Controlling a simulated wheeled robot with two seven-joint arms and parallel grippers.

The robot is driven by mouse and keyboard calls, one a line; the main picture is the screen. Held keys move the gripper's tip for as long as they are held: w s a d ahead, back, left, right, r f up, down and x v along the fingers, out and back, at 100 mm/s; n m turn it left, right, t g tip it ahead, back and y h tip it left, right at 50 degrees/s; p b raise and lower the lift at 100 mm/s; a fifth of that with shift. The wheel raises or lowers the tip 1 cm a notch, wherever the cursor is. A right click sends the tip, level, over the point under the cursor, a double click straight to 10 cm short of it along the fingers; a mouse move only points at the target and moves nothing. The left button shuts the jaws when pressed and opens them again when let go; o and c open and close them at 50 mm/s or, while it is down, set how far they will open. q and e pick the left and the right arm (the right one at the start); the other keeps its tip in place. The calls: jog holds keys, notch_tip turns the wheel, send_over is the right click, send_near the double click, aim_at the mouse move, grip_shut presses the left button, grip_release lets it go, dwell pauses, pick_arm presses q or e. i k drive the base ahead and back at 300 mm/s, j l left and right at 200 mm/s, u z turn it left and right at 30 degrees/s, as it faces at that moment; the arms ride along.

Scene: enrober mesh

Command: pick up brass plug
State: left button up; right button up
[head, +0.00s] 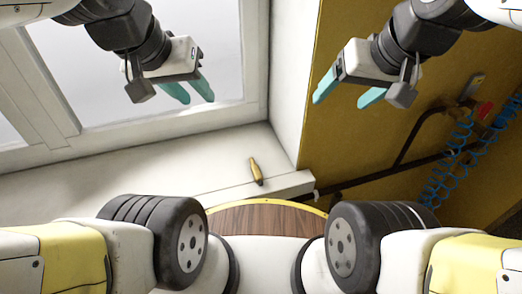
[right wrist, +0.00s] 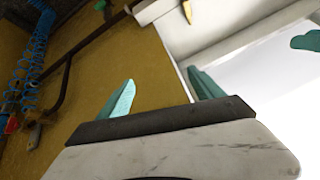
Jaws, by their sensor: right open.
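The brass plug (head: 256,171) is a small, slim, gold-coloured piece lying on the white ledge (head: 215,164) below the window in the head view. It also shows at the top edge of the right wrist view (right wrist: 187,11), partly cut off. My left gripper (head: 199,101) is open and empty, up and left of the plug, in front of the window. My right gripper (head: 341,103) is open and empty, up and right of the plug, in front of the yellow wall. Its two teal fingers stand apart in the right wrist view (right wrist: 161,78).
A wood-topped surface (head: 265,218) with a yellow rim lies nearest me. A dark pipe (head: 405,150), a red fitting (head: 484,109) and a coiled blue hose (head: 455,150) run along the yellow wall at right. The ledge around the plug looks clear.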

aim_at(259, 177)
jog(key=u, duration=0.15)
jog(key=z, duration=1.75)
jog(key=u, duration=1.75)
jog(key=k+j+z, duration=0.1)
jog(key=k, duration=0.4)
